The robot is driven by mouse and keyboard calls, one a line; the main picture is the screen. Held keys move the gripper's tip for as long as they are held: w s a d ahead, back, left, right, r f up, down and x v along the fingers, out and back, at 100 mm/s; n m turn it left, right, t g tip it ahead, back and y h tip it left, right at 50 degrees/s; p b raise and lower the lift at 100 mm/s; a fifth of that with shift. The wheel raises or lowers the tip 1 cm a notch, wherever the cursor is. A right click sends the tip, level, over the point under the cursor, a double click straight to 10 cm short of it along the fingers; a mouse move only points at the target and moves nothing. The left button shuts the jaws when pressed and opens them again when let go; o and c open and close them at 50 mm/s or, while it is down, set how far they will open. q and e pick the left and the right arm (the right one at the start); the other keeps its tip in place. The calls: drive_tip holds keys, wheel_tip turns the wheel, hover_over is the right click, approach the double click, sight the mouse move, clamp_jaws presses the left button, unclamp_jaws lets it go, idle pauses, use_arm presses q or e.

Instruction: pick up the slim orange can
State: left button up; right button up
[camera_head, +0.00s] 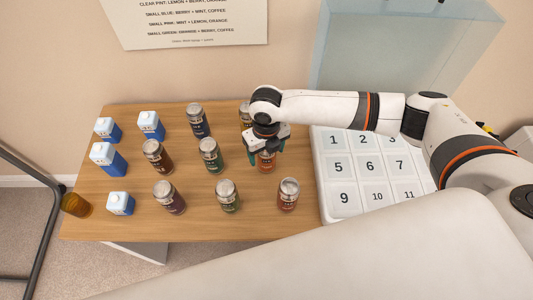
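An orange can with a dark label (266,163) stands upright in the middle row of cans, near the right side of the wooden table. My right gripper (265,150) is directly above it, pointing down, with one finger on each side of its upper part. The gripper hides the can's top, and I cannot tell whether the fingers touch it. Another orange-red can with a silver lid (288,197) stands upright in the front row, just in front and to the right. My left gripper is not in view.
The wooden table (110,224) holds several other cans, including a green can (211,157) left of the gripper. Several blue-and-white cartons (108,160) stand at left. A white numbered tray (344,200) lies at right. A partly hidden can (244,113) stands behind the gripper.

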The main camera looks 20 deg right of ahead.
drive_tip(key=c, duration=1.2)
drive_tip(key=shift+o, duration=0.2)
drive_tip(key=shift+r, duration=0.15)
